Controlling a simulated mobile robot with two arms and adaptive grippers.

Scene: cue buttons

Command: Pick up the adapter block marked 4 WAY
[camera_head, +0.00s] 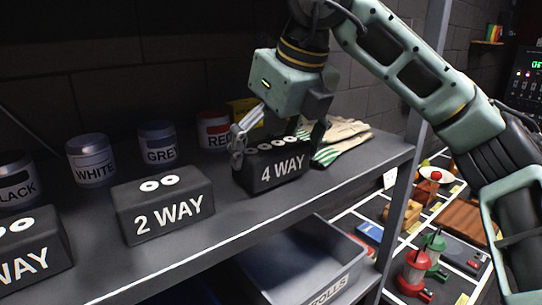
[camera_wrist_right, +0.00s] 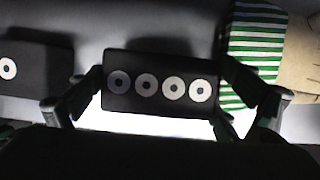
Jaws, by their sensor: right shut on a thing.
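The black adapter block marked 4 WAY (camera_head: 277,172) is on the grey shelf in the head view, its white lettering facing front. In the right wrist view the 4 WAY block (camera_wrist_right: 160,98) shows its top with a row of white rings. My right gripper (camera_head: 280,144) is over it, with one finger at each end, shut on the block. In the right wrist view the fingers of my right gripper (camera_wrist_right: 160,95) flank the block's short ends. I cannot tell whether the block is lifted off the shelf. My left gripper is not in view.
The 2 WAY block (camera_head: 165,205) sits to the left on the shelf (camera_head: 235,212), with another block (camera_head: 30,255) beyond it. Paint tins, including WHITE (camera_head: 91,162), GREY (camera_head: 158,145) and RED (camera_head: 213,131), stand behind. Striped gloves (camera_head: 338,143) lie close on the right. A grey bin (camera_head: 330,290) is below.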

